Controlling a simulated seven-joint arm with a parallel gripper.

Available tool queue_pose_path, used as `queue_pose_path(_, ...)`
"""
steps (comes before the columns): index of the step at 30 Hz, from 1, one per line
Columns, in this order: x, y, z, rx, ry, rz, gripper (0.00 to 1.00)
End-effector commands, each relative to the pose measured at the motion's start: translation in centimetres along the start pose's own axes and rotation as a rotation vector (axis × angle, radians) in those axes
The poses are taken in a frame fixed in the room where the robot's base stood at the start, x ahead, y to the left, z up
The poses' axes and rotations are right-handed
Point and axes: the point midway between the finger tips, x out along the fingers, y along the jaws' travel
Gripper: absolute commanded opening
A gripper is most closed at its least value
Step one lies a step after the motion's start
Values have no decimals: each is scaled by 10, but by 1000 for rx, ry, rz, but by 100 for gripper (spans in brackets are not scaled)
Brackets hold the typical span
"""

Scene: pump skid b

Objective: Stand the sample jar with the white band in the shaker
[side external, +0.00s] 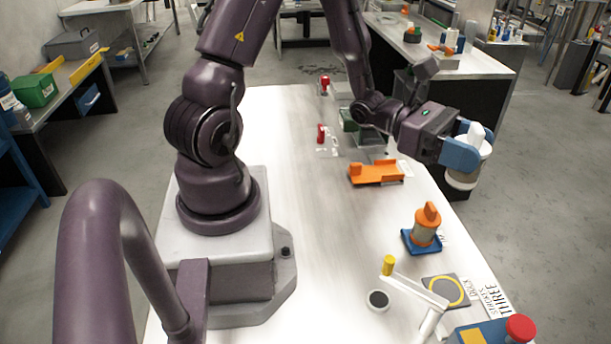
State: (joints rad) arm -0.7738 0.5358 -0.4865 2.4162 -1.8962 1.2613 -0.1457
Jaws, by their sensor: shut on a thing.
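My gripper (467,153), with blue fingers, is at the right. It is shut on a pale jar (462,181) with a white top, held tilted in the air beyond the table's right edge. The fingers cover part of the jar, so I cannot clearly make out its band. A jar-like piece with an orange top (426,224) stands on a small blue base (421,246) on the table. I cannot tell for sure which fixture is the shaker.
An orange cradle (377,174) lies mid-table. A dark square plate with a yellow ring (446,291) lies near the front right, beside a white post with an arm (428,325), a yellow-topped piece (388,265) and a red button box (520,328). The table centre (320,225) is clear.

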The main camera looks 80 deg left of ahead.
Motion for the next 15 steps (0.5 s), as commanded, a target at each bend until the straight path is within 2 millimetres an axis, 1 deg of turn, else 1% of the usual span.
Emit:
queue_pose_path(4,-2,-39,-13,-2,0,-253,29)
queue_pose_path(8,-16,-75,-28,-4,-1,-521,29)
queue_pose_path(9,-22,-86,-32,-5,-1,-606,29)
queue_pose_path(11,-34,-100,-40,-5,0,-736,29)
queue_pose_path(12,-43,-109,-44,-5,0,-826,29)
queue_pose_path(14,-58,-120,-51,-5,1,-960,29)
queue_pose_path(15,-69,-126,-56,-7,0,-1050,29)
